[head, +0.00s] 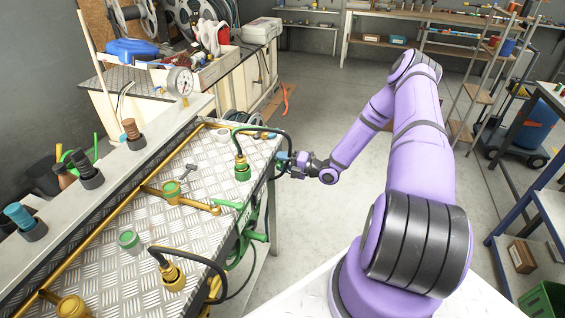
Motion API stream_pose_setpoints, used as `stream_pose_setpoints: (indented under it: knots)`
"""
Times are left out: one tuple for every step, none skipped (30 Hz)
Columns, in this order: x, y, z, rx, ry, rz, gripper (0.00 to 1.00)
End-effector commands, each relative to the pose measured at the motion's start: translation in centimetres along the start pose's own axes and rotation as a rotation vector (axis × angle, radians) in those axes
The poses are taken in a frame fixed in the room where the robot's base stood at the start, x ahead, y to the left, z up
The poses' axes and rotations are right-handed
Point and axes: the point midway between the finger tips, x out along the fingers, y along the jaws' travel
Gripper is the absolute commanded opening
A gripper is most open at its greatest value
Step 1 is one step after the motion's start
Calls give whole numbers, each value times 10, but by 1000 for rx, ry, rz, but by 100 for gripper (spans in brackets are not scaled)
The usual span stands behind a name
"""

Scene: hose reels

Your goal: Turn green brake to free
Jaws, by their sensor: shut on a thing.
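Green parts of a reel (248,236) hang at the right edge of the metal-topped bench. A small green lever-like piece (228,204) lies at that edge just above them. I cannot tell for sure which green part is the brake. My gripper (284,160) is beyond the bench's right edge, farther back than these green parts and apart from them in the picture. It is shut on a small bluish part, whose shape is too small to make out. The fingertips and what lies behind them are partly hidden.
The bench top (205,165) carries yellow pipes, a green-collared hose fitting (242,168), a green cap (129,240) and a brass hose fitting (173,275). A black hose arches near my gripper. A pressure gauge (180,82) stands behind.

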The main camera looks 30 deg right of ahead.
Motion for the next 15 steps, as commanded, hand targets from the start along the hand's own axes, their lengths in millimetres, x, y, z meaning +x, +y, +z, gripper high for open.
stream_pose_setpoints:
  knots:
    - [0, 0, 0, -8, 0, -1, 21]
    - [0, 0, 0, -16, 0, -1, 21]
    - [0, 0, 0, -29, 0, -1, 21]
    - [0, 0, 0, -39, 0, -1, 21]
    - [0, -1, 0, -53, 0, -1, 21]
    - [0, -1, 0, -72, 0, -1, 21]
    - [0, -1, 0, -90, 0, -1, 21]
    - [0, -1, 0, -108, 0, -1, 21]
    - [0, -1, 0, -136, 0, -2, 21]
    - [0, -1, 0, -158, 0, -2, 21]
    - [0, -1, 0, -182, 0, -2, 21]
    - [0, -1, 0, -215, 1, -2, 21]
    - [0, -1, 0, -241, 1, -2, 21]
    - [0, -1, 0, -269, 1, -2, 21]
    - [0, -1, 0, -306, 1, -2, 21]
